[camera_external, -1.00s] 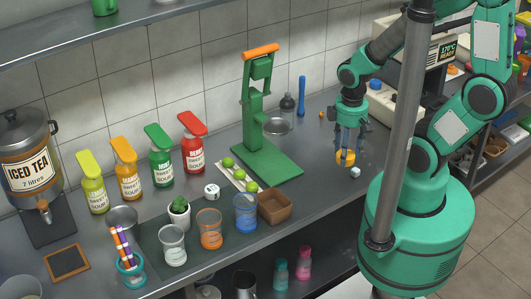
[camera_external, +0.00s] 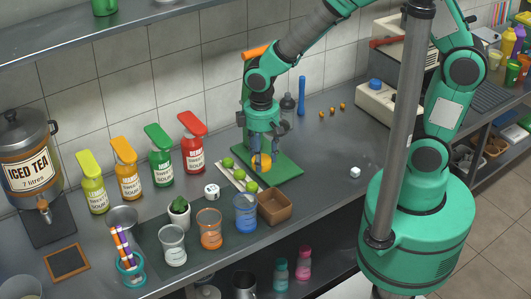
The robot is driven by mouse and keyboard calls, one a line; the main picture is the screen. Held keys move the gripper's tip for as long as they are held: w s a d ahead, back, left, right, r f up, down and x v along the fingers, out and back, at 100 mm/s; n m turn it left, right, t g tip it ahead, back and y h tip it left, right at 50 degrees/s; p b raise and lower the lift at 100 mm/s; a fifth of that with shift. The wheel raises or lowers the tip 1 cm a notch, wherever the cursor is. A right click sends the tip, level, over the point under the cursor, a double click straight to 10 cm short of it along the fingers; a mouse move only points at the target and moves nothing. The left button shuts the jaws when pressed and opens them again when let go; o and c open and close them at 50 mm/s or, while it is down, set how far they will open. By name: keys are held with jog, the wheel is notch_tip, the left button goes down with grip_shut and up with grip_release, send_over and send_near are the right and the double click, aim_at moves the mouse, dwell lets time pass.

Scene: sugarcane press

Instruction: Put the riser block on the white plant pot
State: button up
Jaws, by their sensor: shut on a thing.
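My gripper is well apart from the pot. A small white cube (camera_external: 355,172) lies on the counter at the right, and another white cube (camera_external: 211,192) with dark marks sits just right of the pot; I cannot tell whether either is the riser block.
Clear, orange (camera_external: 209,230) and blue cups (camera_external: 245,213) and a brown box (camera_external: 274,206) line the front. Sauce bottles (camera_external: 193,145) stand behind. The counter's right is mostly clear.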

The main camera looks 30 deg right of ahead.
jog(key=a+f, duration=0.2)
jog(key=a, duration=1.1)
jog(key=shift+n, duration=0.3)
jog(key=shift+s+f, duration=0.2)
jog(key=shift+f, duration=1)
jog(key=shift+s+f, duration=0.15)
jog(key=shift+f, duration=1.05)
send_over(179, 207)
jog(key=shift+f+b, duration=0.35)
jog(key=shift+f, duration=0.4)
jog(key=shift+f, duration=1.75)
jog(key=shift+f+b, duration=0.15)
jog(key=shift+b, duration=0.15)
